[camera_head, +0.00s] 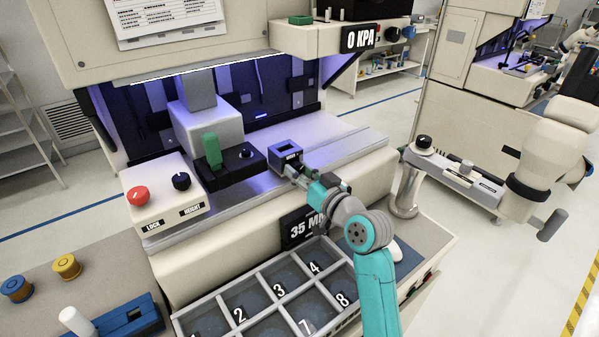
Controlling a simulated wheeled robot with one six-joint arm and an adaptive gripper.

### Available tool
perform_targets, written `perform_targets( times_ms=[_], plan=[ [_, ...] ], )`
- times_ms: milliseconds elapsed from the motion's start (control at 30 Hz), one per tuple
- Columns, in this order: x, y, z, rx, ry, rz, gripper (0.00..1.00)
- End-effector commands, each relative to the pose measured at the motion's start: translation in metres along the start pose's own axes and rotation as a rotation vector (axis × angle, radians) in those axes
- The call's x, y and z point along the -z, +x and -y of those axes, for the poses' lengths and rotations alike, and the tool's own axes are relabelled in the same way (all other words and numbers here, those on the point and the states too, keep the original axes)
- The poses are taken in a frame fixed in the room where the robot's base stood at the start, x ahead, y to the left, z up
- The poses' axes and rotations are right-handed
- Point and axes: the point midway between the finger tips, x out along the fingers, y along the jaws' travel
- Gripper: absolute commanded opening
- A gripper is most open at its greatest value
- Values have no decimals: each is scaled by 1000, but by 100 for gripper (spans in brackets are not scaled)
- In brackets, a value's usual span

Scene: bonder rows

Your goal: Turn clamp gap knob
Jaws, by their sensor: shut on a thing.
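My gripper (294,172) is at the front of a small dark block (286,149) with a square opening in its top, on the machine's ledge. Its fingers are shut on the clamp gap knob at the block's front; the fingers hide the knob, so its angle cannot be read. My teal and grey arm comes up from the lower right. Below the gripper, a black display (300,226) reads "35 M" and my arm covers its right end.
A black block with a green lever (211,150) and a small black knob (246,153) stands left of the gripper. Farther left are a red LOCK knob (138,196) and a black HEIGHT knob (181,181). A numbered tray (262,271) lies below. A "0 KPA" display (361,38) hangs above.

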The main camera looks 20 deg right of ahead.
Motion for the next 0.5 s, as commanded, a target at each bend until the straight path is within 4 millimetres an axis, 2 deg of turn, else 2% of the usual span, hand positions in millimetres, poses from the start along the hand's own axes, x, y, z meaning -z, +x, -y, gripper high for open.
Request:
perform_targets(
  times_ms=[500],
  plan=[
    [0, 0, -2, 0, -469, 0, 0]
  ],
)
